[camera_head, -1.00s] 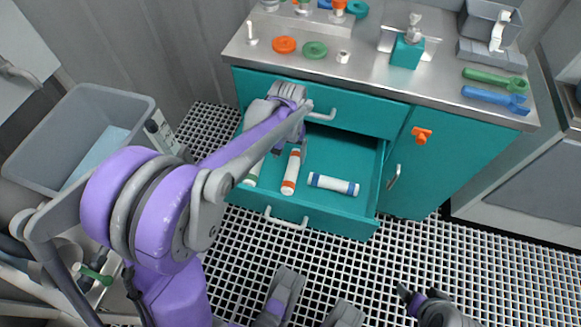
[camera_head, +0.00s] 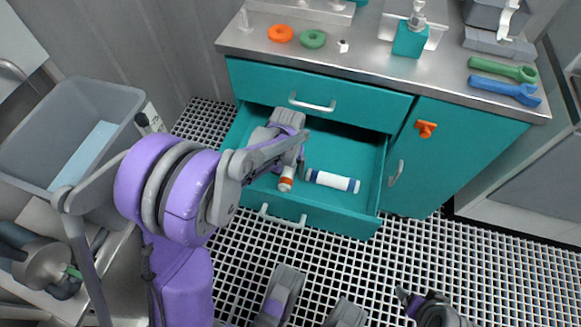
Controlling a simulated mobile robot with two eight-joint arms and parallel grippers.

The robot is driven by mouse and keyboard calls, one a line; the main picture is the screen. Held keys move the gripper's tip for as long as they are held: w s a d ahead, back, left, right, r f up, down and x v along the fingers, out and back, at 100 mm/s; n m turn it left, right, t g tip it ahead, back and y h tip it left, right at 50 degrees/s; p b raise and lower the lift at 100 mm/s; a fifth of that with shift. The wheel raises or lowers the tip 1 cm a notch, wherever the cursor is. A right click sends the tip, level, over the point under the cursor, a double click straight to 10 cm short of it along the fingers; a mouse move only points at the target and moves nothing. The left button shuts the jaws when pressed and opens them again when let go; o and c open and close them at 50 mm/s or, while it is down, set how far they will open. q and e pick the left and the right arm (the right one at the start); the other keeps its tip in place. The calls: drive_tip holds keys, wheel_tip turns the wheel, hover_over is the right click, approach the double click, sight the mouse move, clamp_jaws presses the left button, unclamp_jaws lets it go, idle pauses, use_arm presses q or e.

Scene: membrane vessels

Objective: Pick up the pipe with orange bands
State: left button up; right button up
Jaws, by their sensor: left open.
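The pipe with orange bands (camera_head: 287,178) is a white tube lying in the open teal drawer (camera_head: 330,213). Only its near end with an orange band shows; the rest is hidden under my left gripper and wrist. My left gripper (camera_head: 290,164) is open and reaches down into the drawer over this pipe; its fingertips are mostly hidden. A white pipe with blue bands (camera_head: 333,181) lies to the right in the same drawer, apart from the gripper. Part of my right arm shows at the bottom right, where its gripper (camera_head: 408,296) is small and unclear.
The metal counter (camera_head: 370,62) above the drawer holds an orange ring (camera_head: 280,33), a green ring (camera_head: 312,39), a teal block (camera_head: 410,40) and green and blue wrenches (camera_head: 505,91). A grey bin (camera_head: 75,140) stands at the left.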

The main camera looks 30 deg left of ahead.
sight(288, 171)
use_arm(q)
drive_tip(key=shift+r, duration=0.1)
drive_tip(key=shift+c, duration=0.3)
clamp_jaws()
drive_tip(key=shift+r, duration=0.1)
wheel_tip(288, 171, up, 10)
drive_tip(key=p, duration=0.3)
